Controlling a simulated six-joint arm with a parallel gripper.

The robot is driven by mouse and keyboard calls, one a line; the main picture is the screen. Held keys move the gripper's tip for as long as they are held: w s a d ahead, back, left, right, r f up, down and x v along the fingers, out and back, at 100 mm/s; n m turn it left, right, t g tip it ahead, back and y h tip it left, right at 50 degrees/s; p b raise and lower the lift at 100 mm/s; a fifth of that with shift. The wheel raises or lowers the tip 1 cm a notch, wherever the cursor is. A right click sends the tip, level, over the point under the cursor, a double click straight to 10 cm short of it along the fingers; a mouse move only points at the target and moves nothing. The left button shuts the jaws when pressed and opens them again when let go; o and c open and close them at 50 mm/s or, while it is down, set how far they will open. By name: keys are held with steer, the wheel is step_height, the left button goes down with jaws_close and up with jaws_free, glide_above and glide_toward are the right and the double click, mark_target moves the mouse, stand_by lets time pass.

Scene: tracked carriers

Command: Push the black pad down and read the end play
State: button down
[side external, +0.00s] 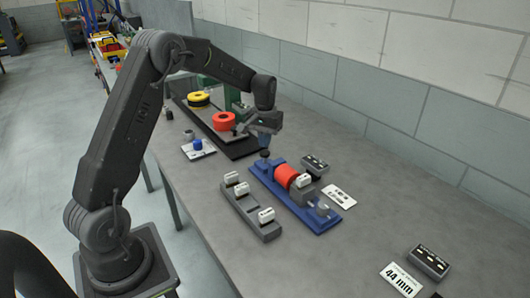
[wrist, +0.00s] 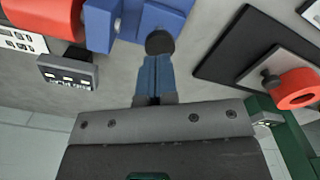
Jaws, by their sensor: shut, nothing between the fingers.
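The black pad (side external: 265,153) is a small round knob at the far end of the blue fixture (side external: 318,226). It also shows in the wrist view (wrist: 160,42), right at my fingertips. The fixture carries a red roller (side external: 285,176), whose edge shows in the wrist view (wrist: 48,16). My gripper (side external: 264,142) points down with its blue fingers shut and empty, right over the pad. I cannot tell whether the tips touch it. A dark readout box (side external: 315,164) stands beside the fixture; it shows in the wrist view (wrist: 68,75), its text too small to read.
A grey rack (side external: 245,212) with white-topped pieces stands left of the fixture. A black tray (side external: 240,150) with red and yellow rings lies behind. A second readout box (side external: 428,262) and a "44 mm" card (side external: 401,281) lie front right. The table between is clear.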

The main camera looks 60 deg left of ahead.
steer(key=shift+f, duration=0.15)
steer(key=shift+f, duration=1.15)
steer(key=shift+r, duration=2.3)
